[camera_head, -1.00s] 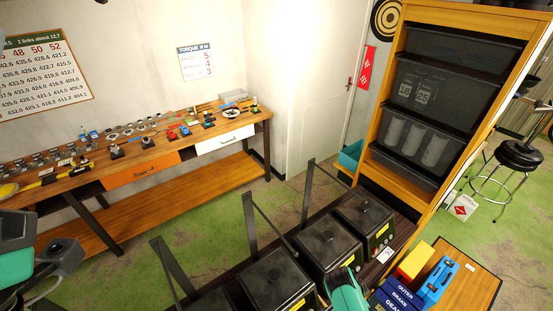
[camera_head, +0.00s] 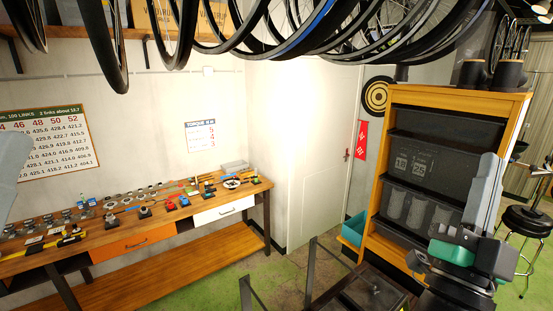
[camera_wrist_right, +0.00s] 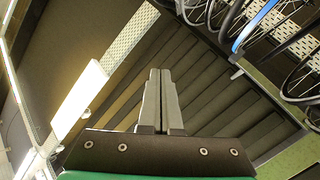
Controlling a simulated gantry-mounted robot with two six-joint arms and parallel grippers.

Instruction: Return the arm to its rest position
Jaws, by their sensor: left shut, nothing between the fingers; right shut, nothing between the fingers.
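My right gripper (camera_wrist_right: 160,75) shows in the right wrist view with its two grey fingers pressed together and nothing between them. It points up toward the ceiling. In the head view my right arm (camera_head: 485,195), grey with a green part, is raised at the right in front of the shelf unit. A pale grey piece of my left arm (camera_head: 12,160) shows at the left edge of the head view. The left gripper's fingers are out of the picture.
Bicycle wheels (camera_head: 300,35) hang along the top. A wooden shelf unit (camera_head: 458,98) with dark bins stands at the right, with a black stool (camera_head: 528,218) beside it. A workbench (camera_head: 80,255) with small parts lines the left wall. Dark boxy units (camera_head: 372,291) are at the bottom.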

